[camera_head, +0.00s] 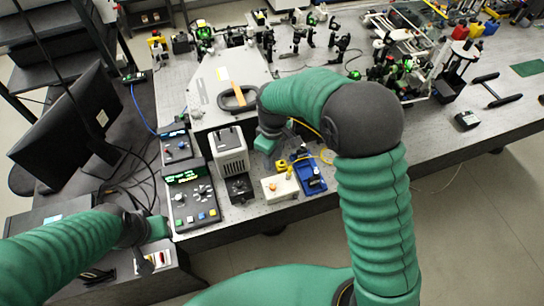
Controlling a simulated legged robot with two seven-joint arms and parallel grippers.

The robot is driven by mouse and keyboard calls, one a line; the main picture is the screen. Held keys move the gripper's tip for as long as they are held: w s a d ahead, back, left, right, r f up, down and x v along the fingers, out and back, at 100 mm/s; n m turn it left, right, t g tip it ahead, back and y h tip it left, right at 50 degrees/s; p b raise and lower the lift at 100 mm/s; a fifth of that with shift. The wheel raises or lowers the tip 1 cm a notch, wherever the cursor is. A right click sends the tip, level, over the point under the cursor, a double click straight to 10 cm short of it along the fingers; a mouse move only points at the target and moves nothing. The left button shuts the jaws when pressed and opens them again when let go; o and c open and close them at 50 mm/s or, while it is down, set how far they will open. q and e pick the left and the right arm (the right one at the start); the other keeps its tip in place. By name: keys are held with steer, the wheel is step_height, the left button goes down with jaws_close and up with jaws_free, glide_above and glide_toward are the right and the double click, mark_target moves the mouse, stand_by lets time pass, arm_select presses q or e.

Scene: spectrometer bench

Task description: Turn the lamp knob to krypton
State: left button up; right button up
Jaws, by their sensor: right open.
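A grey-white ribbed housing (231,152) stands near the bench's front edge. A black block with a round dial (239,187) sits at its front; its markings are too small to read. To its left is a dark control panel (193,198) with a green-lit display, a knob and several coloured buttons. I cannot tell which knob is the lamp's. My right gripper (265,144) is open, just right of the ribbed housing, partly hidden by its own arm. My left gripper (155,229) is at the control panel's lower left; its jaws do not show clearly.
A smaller display box (177,146) stands behind the panel. A monitor (68,130) stands left. Optics crowd the back of the bench.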

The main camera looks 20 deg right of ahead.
steer(key=shift+a+r+p, duration=0.2)
steer(key=shift+r+p, duration=1.15)
steer(key=shift+r, duration=0.65)
steer(key=shift+d, duration=0.15)
step_height(320, 180, up, 17)
steer(key=b, duration=0.3)
steer(key=shift+f, duration=0.15)
